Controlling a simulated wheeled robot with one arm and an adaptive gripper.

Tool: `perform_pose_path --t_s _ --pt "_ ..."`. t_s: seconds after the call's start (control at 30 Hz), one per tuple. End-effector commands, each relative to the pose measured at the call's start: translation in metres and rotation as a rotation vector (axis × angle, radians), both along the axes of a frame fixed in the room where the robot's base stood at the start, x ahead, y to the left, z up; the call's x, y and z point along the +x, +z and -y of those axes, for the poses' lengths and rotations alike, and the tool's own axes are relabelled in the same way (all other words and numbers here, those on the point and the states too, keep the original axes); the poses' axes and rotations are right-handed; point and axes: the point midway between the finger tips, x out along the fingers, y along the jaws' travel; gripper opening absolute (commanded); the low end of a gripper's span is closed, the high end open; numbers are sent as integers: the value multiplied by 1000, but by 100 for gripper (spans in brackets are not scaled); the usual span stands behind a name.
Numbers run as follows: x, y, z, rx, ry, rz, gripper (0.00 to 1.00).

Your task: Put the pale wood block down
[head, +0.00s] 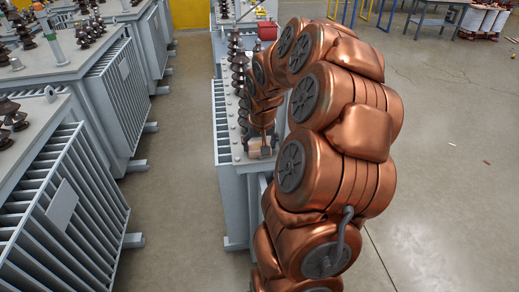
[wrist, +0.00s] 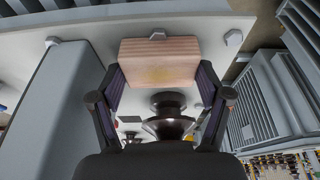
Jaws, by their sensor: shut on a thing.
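The pale wood block (wrist: 158,60) is a light, grained box between my fingertips in the wrist view. My gripper (wrist: 160,80) is shut on it, with one dark finger against each side. In the head view the block (head: 255,152) shows small and partly covered, under my gripper (head: 262,143) at the near end of the transformer's grey top (head: 236,155). The block is over or on this top; I cannot tell whether it touches. The block's underside is hidden.
Dark ribbed insulators (head: 240,75) stand along the transformer top behind my gripper; one (wrist: 168,118) shows below the block in the wrist view. A red box (head: 267,31) is farther back. Other finned transformers (head: 60,200) stand left, across a clear floor aisle (head: 185,130).

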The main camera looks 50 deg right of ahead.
Motion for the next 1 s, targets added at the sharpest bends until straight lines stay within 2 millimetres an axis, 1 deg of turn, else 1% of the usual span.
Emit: perform_pose_path --t_s 0.03,0.23,0.43,0.57,0.67,0.77,0.8,1.0 --pt "0 0 0 0 0 0 55" --pt "0 0 0 0 0 0 35" --pt "0 1 0 0 0 0 35" --pt "1 9 1 -3 0 2 35" --pt "1 21 1 -3 1 2 35" --pt "1 41 0 -2 0 2 35" --pt "2 51 1 -4 0 7 35" --pt "2 99 1 -5 0 6 35"
